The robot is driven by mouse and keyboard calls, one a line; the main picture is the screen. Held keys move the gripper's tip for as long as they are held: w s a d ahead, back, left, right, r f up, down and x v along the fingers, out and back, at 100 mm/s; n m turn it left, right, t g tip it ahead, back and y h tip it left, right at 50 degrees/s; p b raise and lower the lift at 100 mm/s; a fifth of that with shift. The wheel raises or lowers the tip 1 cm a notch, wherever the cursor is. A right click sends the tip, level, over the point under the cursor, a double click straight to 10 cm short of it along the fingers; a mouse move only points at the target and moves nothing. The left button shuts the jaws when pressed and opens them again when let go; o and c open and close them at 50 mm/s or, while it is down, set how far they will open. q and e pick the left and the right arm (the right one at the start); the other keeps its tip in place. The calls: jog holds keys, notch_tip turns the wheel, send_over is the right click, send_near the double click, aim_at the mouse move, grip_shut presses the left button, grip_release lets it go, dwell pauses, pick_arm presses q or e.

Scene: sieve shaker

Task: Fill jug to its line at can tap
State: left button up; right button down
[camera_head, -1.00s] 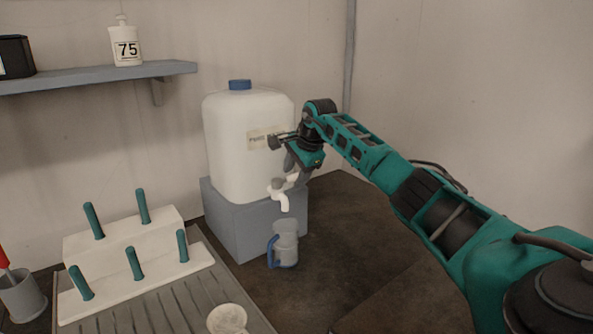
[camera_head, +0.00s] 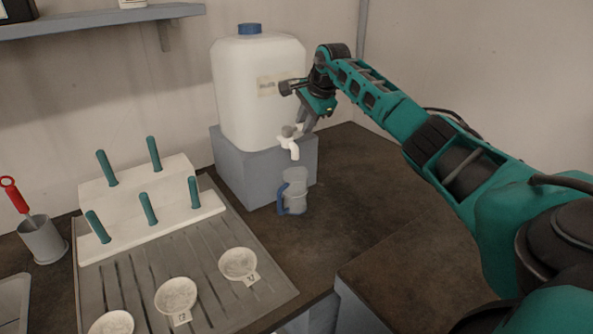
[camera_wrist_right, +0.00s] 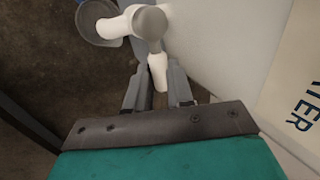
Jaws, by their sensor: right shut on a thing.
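The large white water can (camera_head: 258,95) stands on a grey block (camera_head: 260,178) at the back of the worktop. Its white tap (camera_head: 289,148) sticks out low on the front. The jug (camera_head: 295,191), greyish and clear with a blue handle, stands upright on the worktop below the spout; its water level and line are too small to make out. My right gripper (camera_head: 301,125) is at the tap. In the right wrist view its fingers are shut on the white tap lever (camera_wrist_right: 158,72), and the jug's rim (camera_wrist_right: 97,20) shows at upper left. My left gripper is not in view.
A white peg rack (camera_head: 150,215) with teal pegs stands left of the can, behind a grooved grey mat (camera_head: 215,292) holding several white dishes. A grey cup (camera_head: 42,240) with a red-handled tool is at far left. The dark worktop right of the jug is clear.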

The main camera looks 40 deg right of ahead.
jog(key=s+a+m+g+h+p, duration=0.1)
jog(key=s+a+m+g+h, duration=0.3)
jog(key=m, duration=1.2)
jog(key=shift+a+r+g+h, duration=0.2)
jog(key=shift+a+g+h, duration=0.2)
jog(key=shift+a+g, duration=0.3)
dwell(0.4)
